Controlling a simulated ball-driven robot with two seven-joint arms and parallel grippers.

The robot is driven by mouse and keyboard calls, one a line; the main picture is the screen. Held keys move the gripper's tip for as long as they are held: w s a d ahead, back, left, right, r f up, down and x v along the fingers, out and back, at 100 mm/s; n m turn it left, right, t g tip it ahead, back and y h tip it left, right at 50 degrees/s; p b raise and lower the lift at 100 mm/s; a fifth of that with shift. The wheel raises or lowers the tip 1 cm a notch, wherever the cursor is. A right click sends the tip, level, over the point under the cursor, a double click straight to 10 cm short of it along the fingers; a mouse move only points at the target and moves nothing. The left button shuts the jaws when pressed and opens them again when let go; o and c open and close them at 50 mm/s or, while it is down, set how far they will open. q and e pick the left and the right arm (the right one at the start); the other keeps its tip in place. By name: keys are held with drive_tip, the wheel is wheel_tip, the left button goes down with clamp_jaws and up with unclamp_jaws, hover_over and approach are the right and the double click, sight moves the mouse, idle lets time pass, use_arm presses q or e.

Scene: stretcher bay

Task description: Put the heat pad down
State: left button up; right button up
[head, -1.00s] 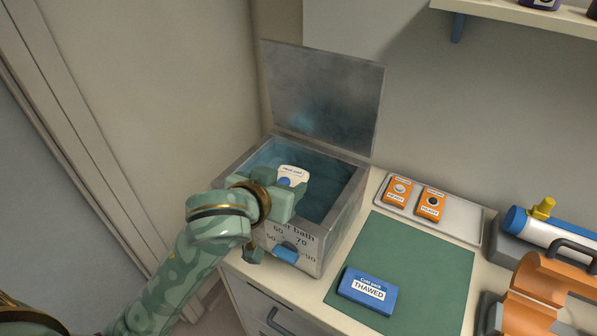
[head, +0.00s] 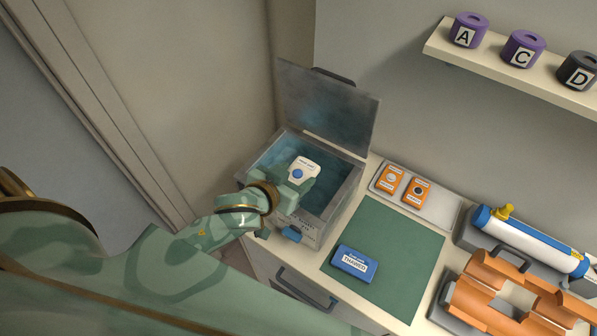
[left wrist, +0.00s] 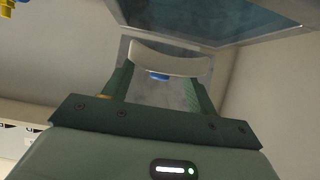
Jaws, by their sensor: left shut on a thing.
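The heat pad (head: 305,166) is white with a blue round button. My left gripper (head: 297,184) is shut on it and holds it over the open water bath (head: 338,203), a grey box with water in it and its lid raised. In the left wrist view, the pad (left wrist: 170,59) spans between the two green fingers of my left gripper (left wrist: 160,82). The gripper hides part of the bath's front. I cannot tell whether the pad touches the water. My right gripper is out of view.
A green mat (head: 390,245) holds a blue cold pack (head: 354,264) marked THAWED; most of it is clear. Behind it a tray (head: 440,207) holds two orange packs (head: 403,186). A blue-white cylinder (head: 530,242) and orange shells (head: 500,288) lie right. A shelf (head: 500,72) holds lettered jars.

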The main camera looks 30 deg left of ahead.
sight(297, 167)
use_arm(q)
drive_tip(key=shift+w+a+f+b, duration=0.3)
drive_tip(key=shift+w+a+f, duration=0.15)
drive_tip(key=shift+w+f, duration=1.05)
drive_tip(key=shift+w+a+f+b, duration=0.25)
drive_tip(key=shift+w+a+f, duration=0.2)
drive_tip(key=shift+w+f, duration=1.1)
drive_tip(key=shift+w+a+f+b, duration=0.4)
drive_tip(key=shift+w+f, duration=0.45)
drive_tip(key=shift+f, duration=1.25)
drive_tip(key=shift+f, duration=0.65)
drive_tip(key=o, duration=1)
drive_tip(key=shift+o, duration=0.2)
